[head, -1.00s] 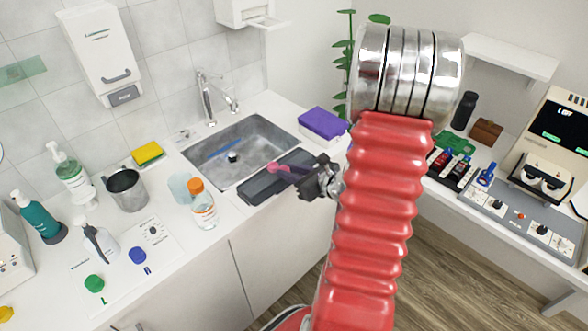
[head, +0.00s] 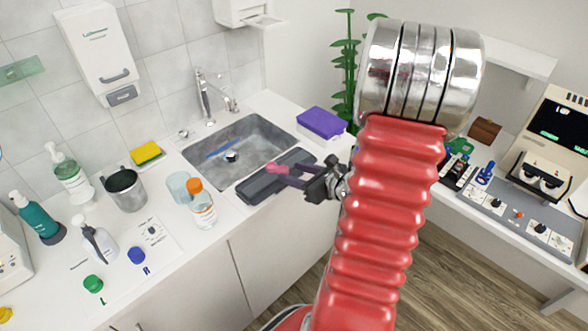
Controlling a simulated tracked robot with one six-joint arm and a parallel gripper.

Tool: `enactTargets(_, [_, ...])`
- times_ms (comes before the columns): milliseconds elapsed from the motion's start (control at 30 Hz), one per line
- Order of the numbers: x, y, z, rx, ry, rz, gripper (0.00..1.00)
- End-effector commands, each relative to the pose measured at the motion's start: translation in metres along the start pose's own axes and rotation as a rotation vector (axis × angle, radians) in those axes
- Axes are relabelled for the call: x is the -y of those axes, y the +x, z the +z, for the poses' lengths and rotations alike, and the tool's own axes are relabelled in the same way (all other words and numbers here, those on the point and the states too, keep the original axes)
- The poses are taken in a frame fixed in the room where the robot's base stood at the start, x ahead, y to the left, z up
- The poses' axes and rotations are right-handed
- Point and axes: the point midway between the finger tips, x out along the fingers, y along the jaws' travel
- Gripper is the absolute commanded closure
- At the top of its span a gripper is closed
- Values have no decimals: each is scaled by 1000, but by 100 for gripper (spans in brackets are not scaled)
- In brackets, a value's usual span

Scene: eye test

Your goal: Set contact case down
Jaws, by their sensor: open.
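A green round cap (head: 93,284) and a blue round cap (head: 137,255) lie on a white printed sheet at the lower left, near printed letters L and R. I cannot tell whether they belong to a contact case; no whole case is clearly seen. My gripper (head: 280,174) is above the dark tray (head: 254,191) in front of the sink, well to the right of the caps.
An orange-capped bottle (head: 203,211), a clear cup (head: 179,188) and a metal mug (head: 125,191) stand left of the tray. The sink (head: 212,153) opens behind it. A purple block (head: 321,124) lies to the right. Pump bottles crowd the far left.

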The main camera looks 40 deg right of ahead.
Motion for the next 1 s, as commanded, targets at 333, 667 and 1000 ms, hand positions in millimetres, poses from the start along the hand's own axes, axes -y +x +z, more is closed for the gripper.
enactTargets(333, [1, -50, 0, 1, 0, -4, 57])
enactTargets(667, [1, -85, 0, 0, -1, -3, 57])
enactTargets(1000, [0, -90, 0, -1, 0, -1, 57])
